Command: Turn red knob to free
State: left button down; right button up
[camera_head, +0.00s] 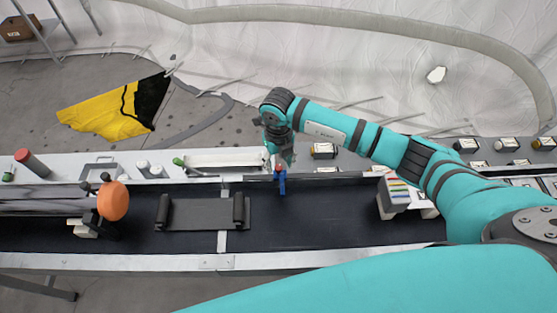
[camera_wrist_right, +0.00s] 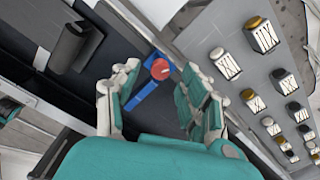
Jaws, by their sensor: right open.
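The red knob (camera_wrist_right: 160,69) sits on a blue bar-like mount (camera_wrist_right: 145,92) in the right wrist view. In the head view the red knob (camera_head: 278,168) shows small, just below the right gripper, with the blue mount (camera_head: 282,185) under it. My right gripper (camera_wrist_right: 155,95) is open, with one finger on each side of the knob and the blue mount. Its fingers appear apart from the knob. In the head view the right gripper (camera_head: 279,155) points down at the panel's edge. My left gripper is not seen.
A dark belt-like bed (camera_head: 330,215) runs across the front. A grey panel with several labelled knobs (camera_wrist_right: 265,36) lies right of the gripper in the wrist view. An orange disc (camera_head: 113,200) stands at left. A striped block (camera_head: 397,190) stands at right.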

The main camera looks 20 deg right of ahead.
jog(key=shift+f, duration=0.8)
jog(key=shift+c, duration=0.4)
grip_shut()
jog(key=n+b, duration=0.1)
jog(key=b, duration=0.1)
jog(key=n+b, duration=0.2)
jog(key=shift+f+n+b, duration=0.25)
jog(key=shift+n+b, duration=0.05)
jog(key=shift+b, duration=0.05)
jog(key=shift+r+n+b, duration=0.2)
jog(key=shift+n+b, duration=0.1)
jog(key=shift+n, duration=0.1)
jog(key=shift+r, duration=0.1)
jog(key=shift+o, duration=0.4)
grip_release()
